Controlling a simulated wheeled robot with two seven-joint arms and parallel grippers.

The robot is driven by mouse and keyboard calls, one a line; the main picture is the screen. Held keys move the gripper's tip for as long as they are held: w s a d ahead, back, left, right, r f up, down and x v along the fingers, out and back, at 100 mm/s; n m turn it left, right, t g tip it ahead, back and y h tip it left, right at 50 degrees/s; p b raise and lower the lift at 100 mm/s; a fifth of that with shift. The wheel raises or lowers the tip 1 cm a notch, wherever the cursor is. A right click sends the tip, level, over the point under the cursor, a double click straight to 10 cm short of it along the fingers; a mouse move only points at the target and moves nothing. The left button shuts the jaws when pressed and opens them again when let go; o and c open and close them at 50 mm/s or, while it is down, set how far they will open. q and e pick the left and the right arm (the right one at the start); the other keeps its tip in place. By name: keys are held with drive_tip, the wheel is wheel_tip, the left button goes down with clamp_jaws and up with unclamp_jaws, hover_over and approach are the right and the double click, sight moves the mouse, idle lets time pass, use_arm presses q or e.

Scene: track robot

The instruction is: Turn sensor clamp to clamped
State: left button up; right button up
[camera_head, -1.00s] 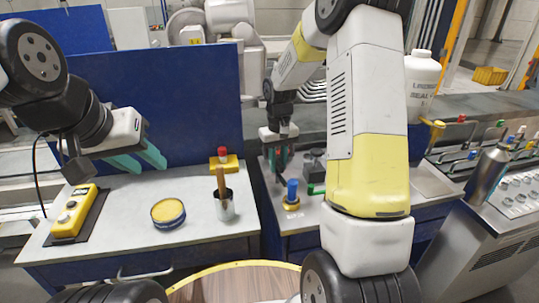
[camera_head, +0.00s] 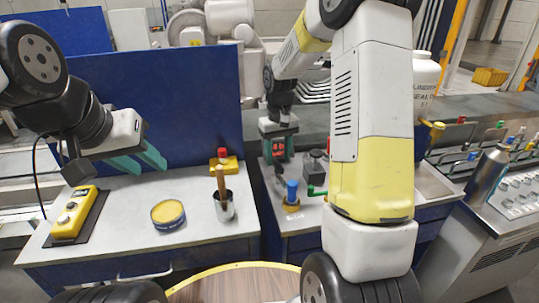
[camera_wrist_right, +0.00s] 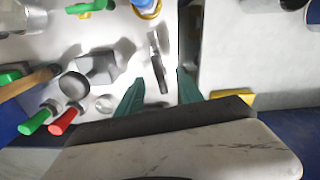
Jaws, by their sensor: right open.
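I cannot tell for sure which fixture is the sensor clamp. A slim dark lever (camera_wrist_right: 158,62) stands on the pale bench in the right wrist view, ahead of the gap between my fingers. A grey block with a round knob (camera_wrist_right: 92,70) is left of it and also shows in the head view (camera_head: 315,166). My right gripper (camera_head: 277,158) hangs over the right bench, beside the grey block. Its teal fingers are apart and empty in the right wrist view (camera_wrist_right: 160,88). My left gripper (camera_head: 152,168) is open and empty above the left bench.
A blue-knobbed fixture (camera_head: 292,194) and a green handle (camera_head: 316,191) stand close by on the right bench. Red (camera_wrist_right: 63,122) and green (camera_wrist_right: 34,122) handles lie left of my right fingers.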

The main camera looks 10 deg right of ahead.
drive_tip(key=shift+r, duration=2.2)
drive_tip(key=s+r+t+y, duration=0.1)
drive_tip(key=s+r+t, duration=0.2)
drive_tip(key=s+r, duration=0.9)
drive_tip(key=s+a+r+m+t+y, duration=0.1)
drive_tip(key=s+t, duration=0.2)
drive_tip(key=s, duration=0.9)
drive_tip(key=shift+s+a+r+m, duration=0.15)
drive_tip(key=shift+a+r+m, duration=0.05)
drive_tip(key=shift+a+m, duration=0.1)
drive_tip(key=shift+c, duration=0.5)
